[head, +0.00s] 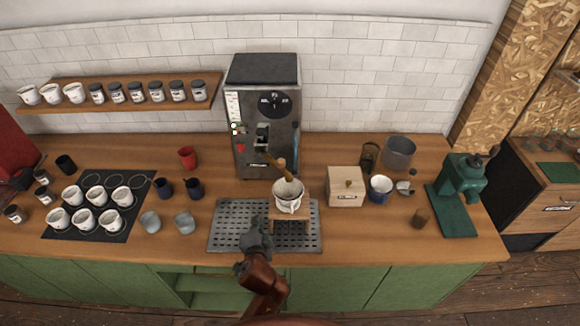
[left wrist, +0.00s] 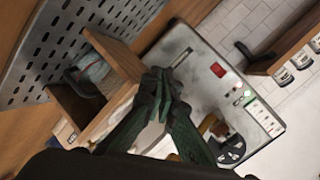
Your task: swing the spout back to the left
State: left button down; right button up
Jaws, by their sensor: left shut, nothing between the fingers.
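The brass-brown spout (head: 277,167) comes off the front of the grey roastery machine (head: 262,110) in the head view. It slants down to the right, and its end is over or in a white cup (head: 287,203). The cup stands on a small wooden stand (head: 290,226). My left gripper (head: 255,236) is in front of the machine, left of the stand and nearer the front edge. In the left wrist view its green fingers (left wrist: 163,82) are shut with nothing between them. A brown part (left wrist: 208,124) shows partly behind them. My right gripper is out of view.
The stand rests on a perforated drip tray (head: 228,223). Grey cups (head: 184,222) and dark cups (head: 194,187) stand left of the tray. The tray's left part is clear.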

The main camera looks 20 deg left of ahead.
aim_at(275, 162)
pick_arm(q)
jog(key=w+d+r+m+t, duration=0.3)
jog(key=d+r, duration=0.3)
jog(key=r, duration=0.1)
jog(key=w+d+r+m+t, duration=0.2)
jog(key=w+d+r+m, duration=0.1)
jog(key=d+r, duration=0.4)
jog(key=shift+w+r+t+h, duration=0.3)
jog(key=shift+w+r+t, duration=0.1)
jog(key=shift+w+r, duration=0.1)
jog(key=shift+w, duration=0.1)
jog(key=p+x, duration=0.2)
jog(key=x, duration=0.8)
jog(key=s+a, duration=0.1)
jog(key=s+a+p, duration=0.1)
jog(key=a, duration=0.1)
jog(key=shift+s+a, duration=0.2)
jog(key=shift+f, duration=0.1)
